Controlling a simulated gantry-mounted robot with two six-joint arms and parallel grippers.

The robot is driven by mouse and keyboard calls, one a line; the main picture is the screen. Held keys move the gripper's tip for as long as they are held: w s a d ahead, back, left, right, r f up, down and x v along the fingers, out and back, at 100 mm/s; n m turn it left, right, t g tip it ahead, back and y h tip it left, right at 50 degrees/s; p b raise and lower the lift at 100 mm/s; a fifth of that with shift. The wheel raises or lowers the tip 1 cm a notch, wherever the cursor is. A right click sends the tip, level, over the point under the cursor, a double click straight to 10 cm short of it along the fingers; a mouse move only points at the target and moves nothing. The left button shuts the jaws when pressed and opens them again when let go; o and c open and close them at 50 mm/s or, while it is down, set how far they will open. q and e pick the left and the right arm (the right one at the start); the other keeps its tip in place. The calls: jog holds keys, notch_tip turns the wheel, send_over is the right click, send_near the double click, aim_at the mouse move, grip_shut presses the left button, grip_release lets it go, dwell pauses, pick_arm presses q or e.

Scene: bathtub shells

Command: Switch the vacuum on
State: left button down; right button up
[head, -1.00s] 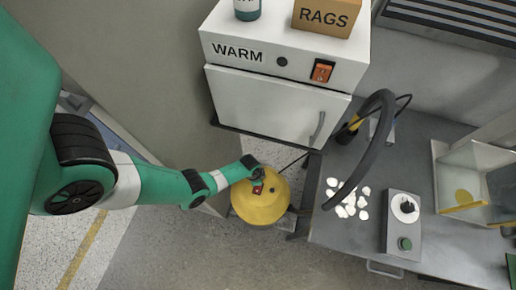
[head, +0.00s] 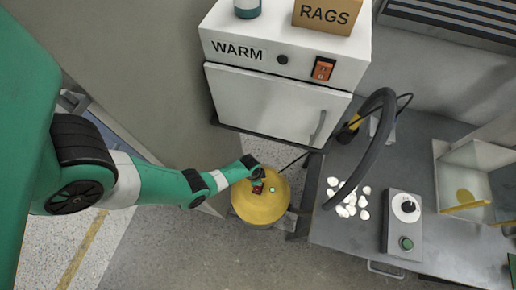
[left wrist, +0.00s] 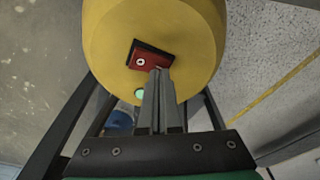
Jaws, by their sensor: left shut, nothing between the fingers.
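The vacuum (head: 262,211) is a yellow dome on the floor left of the bench. Its red rocker switch (left wrist: 148,60) shows in the left wrist view, and a small lamp (head: 272,189) beside it glows green. The lamp also shows in the left wrist view (left wrist: 139,97). My left gripper (left wrist: 161,71) is shut and empty, its fingertips at the right end of the switch and seemingly touching it. In the head view the gripper (head: 257,181) partly hides the switch. My right gripper is not in view.
A white warming cabinet (head: 265,105) stands behind the vacuum. The grey bench (head: 345,235) at right holds white shells (head: 348,202), a control box (head: 402,225) and a clear bin (head: 475,170). A dark hose (head: 372,145) arches over the bench.

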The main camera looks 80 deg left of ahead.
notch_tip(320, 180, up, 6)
jog(key=p, duration=0.5)
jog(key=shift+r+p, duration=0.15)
jog(key=shift+p, duration=0.15)
